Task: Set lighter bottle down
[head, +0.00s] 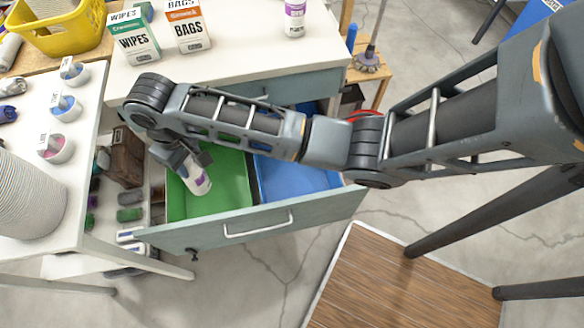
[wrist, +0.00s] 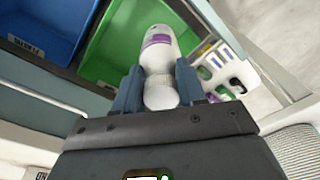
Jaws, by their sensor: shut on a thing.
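The bottle in my gripper (wrist: 157,90) is white with a purple band, and its cap end sits between the two fingers. In the wrist view the bottle (wrist: 158,55) extends away from the fingers over the green bin. In the head view the bottle (head: 197,180) hangs tilted below my gripper (head: 187,160), over the left part of the open drawer (head: 300,217). I cannot tell whether it touches the bin floor. The green bin (head: 228,178) fills the drawer's left side and the blue bin (head: 298,182) its right. Both bins look otherwise empty where visible.
A similar white and purple bottle (head: 295,17) stands on the white counter, right of the wipes box (head: 134,38) and bags box (head: 188,27). A white table (head: 75,190) with small tubs is close on the left. A wooden board (head: 400,285) lies at lower right.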

